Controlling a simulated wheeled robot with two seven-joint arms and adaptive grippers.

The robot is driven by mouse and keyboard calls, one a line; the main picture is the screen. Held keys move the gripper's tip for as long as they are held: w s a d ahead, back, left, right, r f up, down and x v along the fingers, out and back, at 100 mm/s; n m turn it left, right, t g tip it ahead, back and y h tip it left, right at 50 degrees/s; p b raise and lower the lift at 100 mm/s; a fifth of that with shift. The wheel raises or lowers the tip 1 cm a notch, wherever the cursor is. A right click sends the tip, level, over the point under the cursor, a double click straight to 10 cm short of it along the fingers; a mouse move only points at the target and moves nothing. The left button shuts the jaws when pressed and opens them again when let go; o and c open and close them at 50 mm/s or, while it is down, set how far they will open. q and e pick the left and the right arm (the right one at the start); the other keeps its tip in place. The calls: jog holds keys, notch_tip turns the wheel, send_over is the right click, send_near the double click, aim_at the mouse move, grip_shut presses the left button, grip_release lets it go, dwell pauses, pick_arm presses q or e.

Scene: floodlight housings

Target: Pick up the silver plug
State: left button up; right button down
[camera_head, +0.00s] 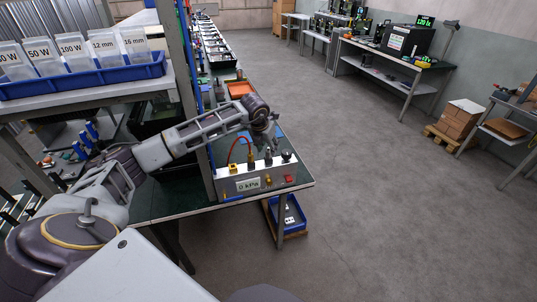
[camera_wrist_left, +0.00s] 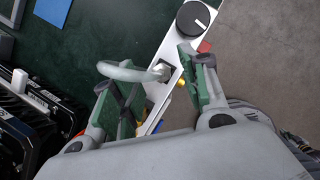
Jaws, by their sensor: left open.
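The silver plug (camera_wrist_left: 160,71) has a thick grey cable and sits in the top of the grey test box in the left wrist view. In the head view the plug (camera_head: 268,159) stands on the box (camera_head: 258,184) between a red-cabled connector and a black knob. My left gripper (camera_wrist_left: 153,82) is open, with its green-padded fingers on either side of the plug, apparently without touching it. In the head view the left gripper (camera_head: 270,137) is just above the box. My right gripper is in neither view.
The black knob (camera_wrist_left: 193,18) is close beside the plug. The box stands at the front edge of the green bench (camera_head: 165,203). An orange tray (camera_head: 240,88) lies further back. Dark finned housings (camera_wrist_left: 35,115) are at the left.

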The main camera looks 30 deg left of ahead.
pick_arm(q)
jog(key=shift+x, duration=0.85)
jog(key=shift+f, duration=0.15)
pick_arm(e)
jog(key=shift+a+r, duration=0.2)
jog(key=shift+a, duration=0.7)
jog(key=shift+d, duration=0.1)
pick_arm(q)
jog(key=shift+c, duration=0.4)
grip_shut()
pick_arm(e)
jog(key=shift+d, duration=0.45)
